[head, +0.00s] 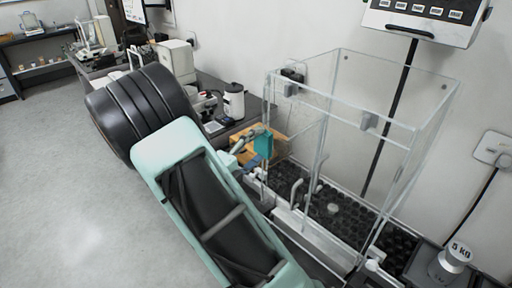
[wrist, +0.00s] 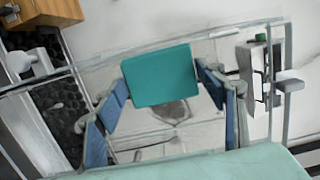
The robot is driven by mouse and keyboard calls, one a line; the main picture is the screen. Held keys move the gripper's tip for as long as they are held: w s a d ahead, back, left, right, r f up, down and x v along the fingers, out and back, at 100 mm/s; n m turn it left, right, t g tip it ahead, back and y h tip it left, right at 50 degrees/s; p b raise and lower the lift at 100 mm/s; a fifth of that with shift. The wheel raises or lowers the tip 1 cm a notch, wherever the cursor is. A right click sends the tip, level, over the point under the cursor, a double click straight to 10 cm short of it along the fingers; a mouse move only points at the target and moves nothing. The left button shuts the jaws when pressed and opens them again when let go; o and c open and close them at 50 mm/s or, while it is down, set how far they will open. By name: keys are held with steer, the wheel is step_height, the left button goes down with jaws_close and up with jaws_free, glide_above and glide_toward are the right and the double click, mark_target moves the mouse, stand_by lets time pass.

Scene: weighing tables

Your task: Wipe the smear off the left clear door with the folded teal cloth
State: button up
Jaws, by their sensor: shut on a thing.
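The folded teal cloth (wrist: 160,75) sits between the blue-padded fingers of my gripper (wrist: 161,72), which is shut on it. In the head view the cloth (head: 263,143) is upright at the left end of the clear enclosure, close to the left clear door (head: 296,122). I cannot tell whether it touches the pane. In the wrist view a greyish patch (wrist: 172,112), which looks like the smear, shows just below the cloth; the cloth may hide part of it. My gripper in the head view (head: 256,150) is partly hidden behind my arm.
The enclosure has a clear frame and a black bumpy floor (head: 345,213). A wooden box (head: 272,138) stands beyond the cloth. A white canister (head: 233,101) is on the bench to the left. A 5 kg weight (head: 456,257) stands at the right. The floor at left is open.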

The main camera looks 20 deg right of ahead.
mark_target(272, 147)
steer(key=shift+x, duration=0.85)
steer(key=shift+s+d+r+p, duration=0.15)
steer(key=shift+s+d+p, duration=0.15)
steer(key=shift+s+p, duration=0.5)
steer(key=shift+s+d, duration=0.35)
steer(key=shift+s, duration=0.6)
steer(key=shift+s+d+p, duration=0.45)
steer(key=shift+s+p, duration=0.1)
steer(key=shift+s, duration=0.45)
steer(key=shift+s+d+p, duration=0.45)
steer(key=shift+s+p, duration=0.15)
steer(key=shift+s, duration=0.4)
steer(key=shift+s+d+p, duration=0.45)
steer(key=shift+s+p, duration=0.1)
steer(key=shift+s, duration=0.5)
steer(key=shift+w+a+p, duration=0.4)
steer(key=shift+w+a, duration=0.05)
steer(key=shift+w, duration=0.6)
steer(key=shift+w+a+p, duration=0.4)
steer(key=shift+w+p, duration=0.05)
steer(key=shift+w, duration=0.6)
steer(key=shift+w+a+p, duration=0.4)
steer(key=shift+w+a, duration=0.05)
steer(key=shift+w, duration=0.6)
steer(key=shift+w+a, duration=0.25)
steer(key=shift+w, duration=0.55)
steer(key=shift+w+a, duration=0.3)
steer(key=shift+w, duration=0.45)
